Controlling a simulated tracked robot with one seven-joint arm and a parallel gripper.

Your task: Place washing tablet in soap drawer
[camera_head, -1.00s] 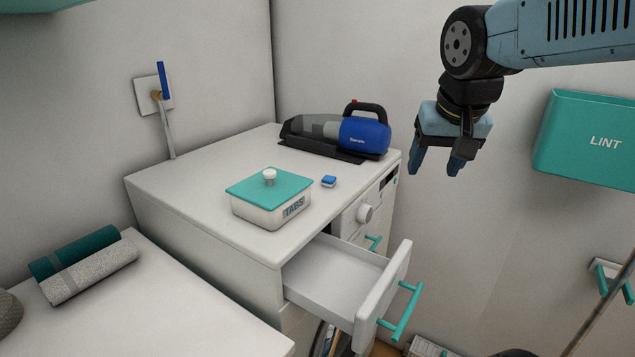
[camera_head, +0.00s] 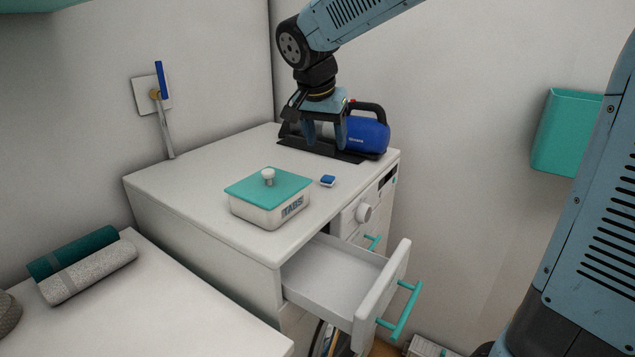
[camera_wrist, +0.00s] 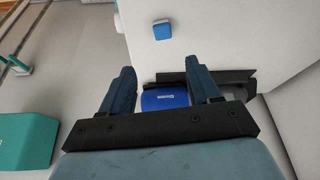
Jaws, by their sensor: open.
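The washing tablet (camera_head: 328,181), small with a blue top and white below, lies on the white machine top to the right of the tabs box. It also shows in the wrist view (camera_wrist: 163,30), beyond my fingertips. The soap drawer (camera_head: 335,273) is pulled out at the machine's front and looks empty; its front panel has a teal handle (camera_head: 403,310). My gripper (camera_head: 325,142) is open and empty. It hangs above the back of the machine top, in front of the handheld vacuum, apart from the tablet. Its two fingers also show in the wrist view (camera_wrist: 157,80).
The tabs box (camera_head: 270,200) with its teal lid stands left of the tablet. The blue and black handheld vacuum (camera_head: 366,134) sits at the back of the top. A teal lint bin (camera_head: 565,135) is on the right wall. The left part of the top is clear.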

